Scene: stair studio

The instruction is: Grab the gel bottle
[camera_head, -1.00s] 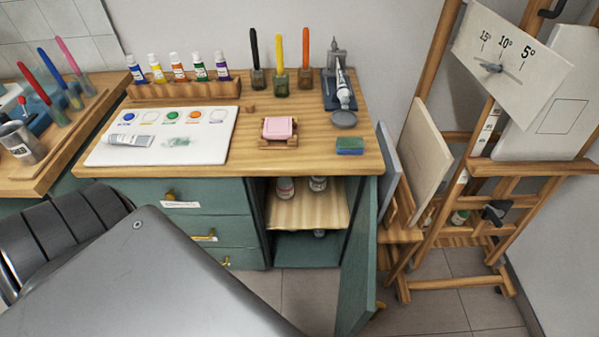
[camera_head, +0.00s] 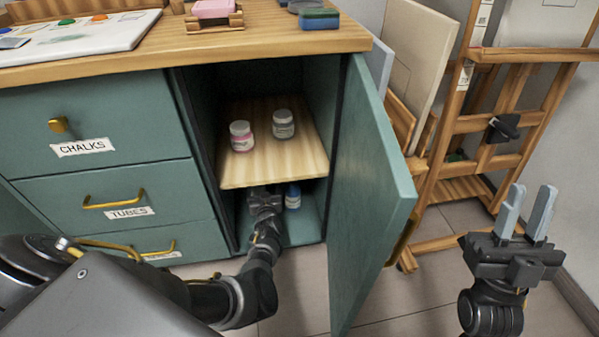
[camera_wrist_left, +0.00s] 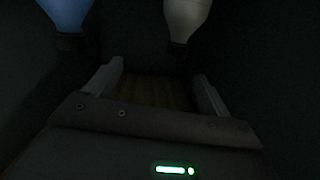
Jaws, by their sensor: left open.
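My left gripper (camera_head: 264,196) reaches into the open cabinet's lower compartment, under the wooden shelf. The shelf edge hides its fingertips in the head view. In the dark left wrist view its jaws (camera_wrist_left: 159,74) are open with nothing between them. A blue bottle (camera_head: 293,197) stands just right of the gripper; it also shows at the wrist view's upper left (camera_wrist_left: 68,12). A pale bottle (camera_wrist_left: 186,16) shows at that view's top right, hidden in the head view. Both appear cap-down there. I cannot read which is gel. My right gripper (camera_head: 531,208) is open and empty at the right.
Two jars, one pink-bottomed (camera_head: 241,137) and one grey (camera_head: 283,124), stand on the wooden shelf (camera_head: 273,169) above my left gripper. The open cabinet door (camera_head: 372,195) stands to the right of my left arm. Drawers (camera_head: 96,138) with brass handles flank the left. An easel (camera_head: 497,120) is behind the right gripper.

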